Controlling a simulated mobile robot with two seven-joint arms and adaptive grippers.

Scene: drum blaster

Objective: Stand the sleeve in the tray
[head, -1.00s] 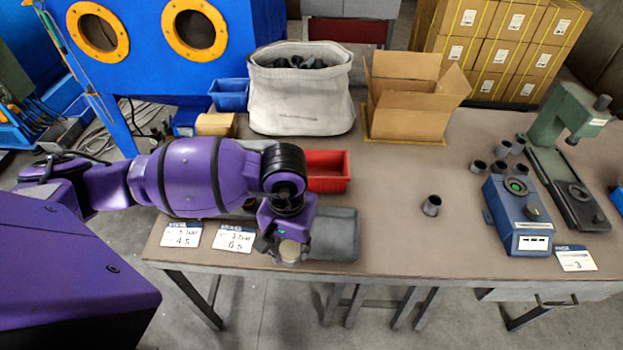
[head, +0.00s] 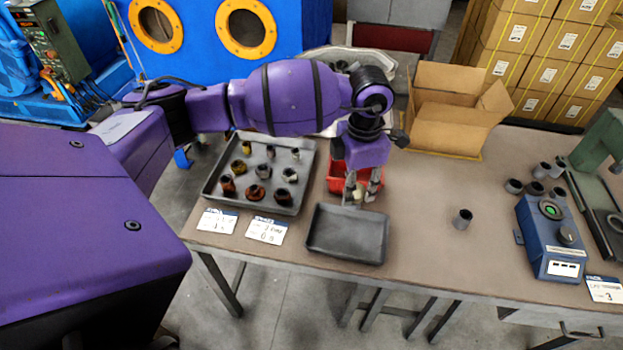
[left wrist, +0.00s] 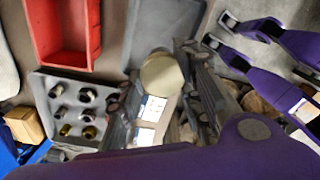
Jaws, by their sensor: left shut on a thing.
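My left gripper (head: 362,192) is shut on a small pale, round-topped sleeve (head: 358,193). It holds the sleeve at the back edge of the empty dark grey tray (head: 347,252), in front of the red bin (head: 337,180). In the left wrist view the sleeve (left wrist: 162,74) shows as a pale disc by the fingers, with the empty tray (left wrist: 168,22) beyond it. I cannot tell its height over the table. A second grey tray (head: 208,188) to the left holds several metal and brown fittings standing apart. My right gripper is not in view.
Two label cards (head: 267,230) lie before the parts tray. An open cardboard box (head: 445,122) stands behind. A single grey sleeve (head: 462,219) stands to the right, left of a blue device (head: 552,238). The tabletop between the empty tray and that sleeve is clear.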

